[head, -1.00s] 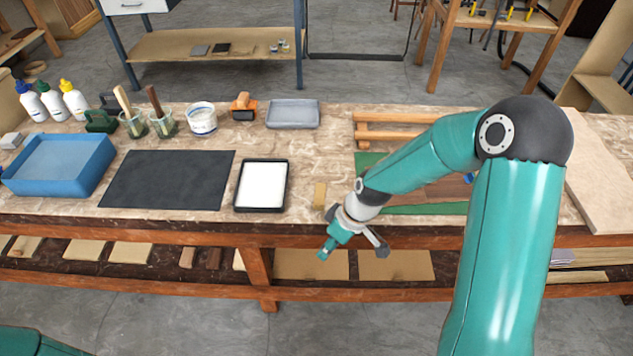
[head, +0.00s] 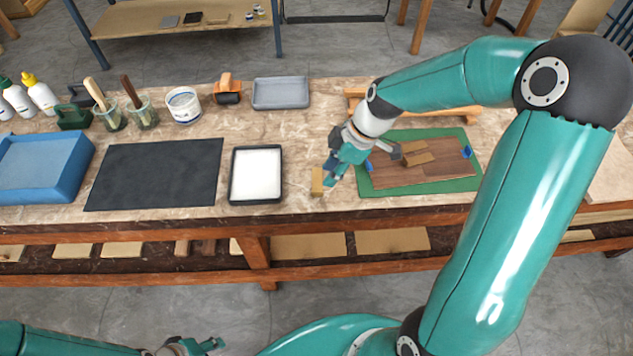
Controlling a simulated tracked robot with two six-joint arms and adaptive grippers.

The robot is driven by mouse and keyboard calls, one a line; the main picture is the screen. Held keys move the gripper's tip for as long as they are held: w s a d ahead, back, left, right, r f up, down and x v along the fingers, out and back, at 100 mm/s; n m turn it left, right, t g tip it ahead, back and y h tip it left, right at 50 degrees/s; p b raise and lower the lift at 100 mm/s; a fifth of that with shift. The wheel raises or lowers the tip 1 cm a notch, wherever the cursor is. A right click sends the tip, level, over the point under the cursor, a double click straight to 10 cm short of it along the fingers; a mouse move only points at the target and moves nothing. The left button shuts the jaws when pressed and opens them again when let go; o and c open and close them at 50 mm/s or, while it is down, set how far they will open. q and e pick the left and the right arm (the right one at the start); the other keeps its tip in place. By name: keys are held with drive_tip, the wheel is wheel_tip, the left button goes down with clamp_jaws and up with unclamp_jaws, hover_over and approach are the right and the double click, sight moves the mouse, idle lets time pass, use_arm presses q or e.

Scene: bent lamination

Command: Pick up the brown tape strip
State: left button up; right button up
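A small tan-brown strip (head: 317,182), which looks like the tape strip, lies on the bench near its front edge, right of the white tray. My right gripper (head: 364,166) is open and empty, with its fingers spread. One finger is just right of the tan strip; the other is over the wooden board. I cannot tell whether the near finger touches the strip. Other brown pieces (head: 416,152) lie on the board, partly beside that finger. My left gripper (head: 208,345) is low at the bottom edge, away from the bench; its opening is unclear.
A dark-rimmed white tray (head: 257,202) and a black mat (head: 155,175) lie to the left. A brown wooden board on a green mat (head: 430,189) lies to the right. Jars, an orange-handled tool (head: 228,88) and a grey tray (head: 281,93) stand behind.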

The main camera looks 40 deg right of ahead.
sight(322, 191)
drive_tip(key=x, duration=0.2)
drive_tip(key=p+x, duration=0.1)
drive_tip(key=x, duration=0.1)
drive_tip(key=s+x, duration=0.1)
drive_tip(key=x, duration=0.1)
drive_tip(key=shift+d+f, duration=0.1)
drive_tip(key=shift+f, duration=0.05)
drive_tip(key=shift+w+f, duration=0.15)
drive_tip(key=shift+f, duration=0.3)
clamp_jaws()
